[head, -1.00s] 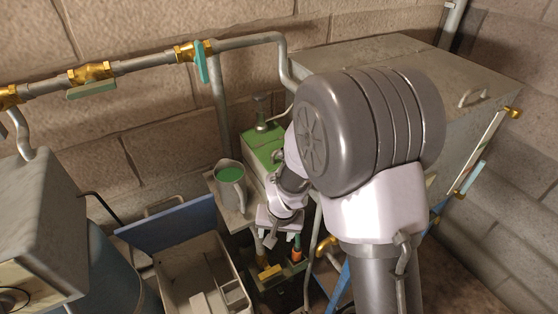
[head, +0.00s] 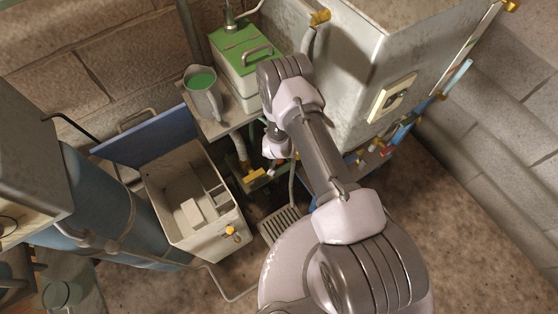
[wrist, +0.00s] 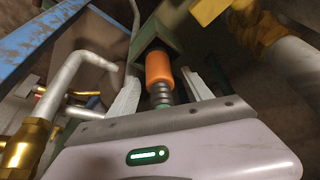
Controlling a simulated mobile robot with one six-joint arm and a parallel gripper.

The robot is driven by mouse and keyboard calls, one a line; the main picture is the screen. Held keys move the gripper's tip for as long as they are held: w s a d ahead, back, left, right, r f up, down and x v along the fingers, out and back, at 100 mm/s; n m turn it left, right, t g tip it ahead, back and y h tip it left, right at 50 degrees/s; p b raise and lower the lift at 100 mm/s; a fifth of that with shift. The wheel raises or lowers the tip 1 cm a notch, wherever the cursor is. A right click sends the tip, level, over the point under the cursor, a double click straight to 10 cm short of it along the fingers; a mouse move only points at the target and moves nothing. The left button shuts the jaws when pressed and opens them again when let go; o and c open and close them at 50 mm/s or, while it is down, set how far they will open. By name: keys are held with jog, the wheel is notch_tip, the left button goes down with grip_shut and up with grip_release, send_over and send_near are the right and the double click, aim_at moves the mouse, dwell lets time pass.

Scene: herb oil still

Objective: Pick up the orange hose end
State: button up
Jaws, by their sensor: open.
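The orange hose end (wrist: 158,68) shows in the upper middle of the wrist view. It is a short orange cylinder with a ribbed grey piece below it and some green at its lower end. My gripper (wrist: 162,77) is open, with one pale finger on each side of the hose end. A gap shows on both sides, and I cannot tell the depth between them. In the head view my arm hides the gripper's fingers and the hose end.
A bent grey pipe (wrist: 75,68) lies left. The head view shows a jug of green liquid (head: 202,103), an open grey bin (head: 180,238) and a floor grate (head: 281,226).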

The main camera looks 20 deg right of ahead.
jog(key=shift+r, duration=0.15)
grip_shut()
